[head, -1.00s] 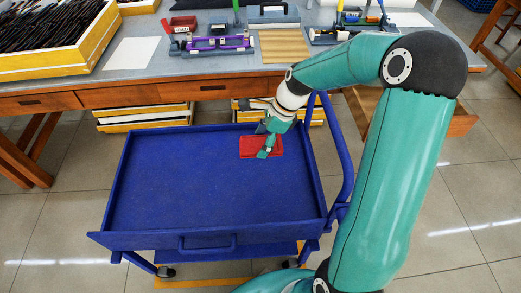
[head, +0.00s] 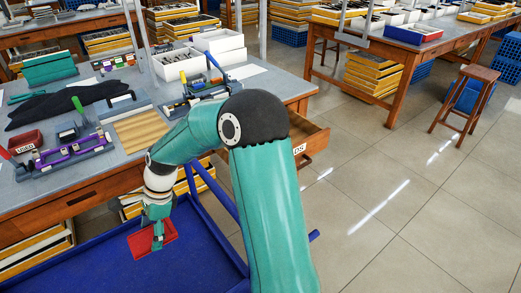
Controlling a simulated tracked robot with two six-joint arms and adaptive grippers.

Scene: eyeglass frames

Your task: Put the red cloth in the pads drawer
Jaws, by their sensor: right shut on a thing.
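The red cloth (head: 141,244) is a small flat red piece over the blue cart's tray in the lower left of the head view. My right gripper (head: 157,240) reaches down from above and is shut on the cloth. I cannot tell whether the cloth is lifted clear of the tray. The drawer (head: 312,147) stands pulled out at the right end of the wooden workbench; its front label shows only partly, ending in "DS". My upper right arm hides part of the drawer and the bench. My left gripper is not in view.
The blue cart (head: 75,275) stands in front of the workbench (head: 85,185), its raised handle beside my right arm. Tools, a red bin (head: 26,142) and white boxes (head: 220,45) crowd the bench top. The tiled floor right of the drawer is clear.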

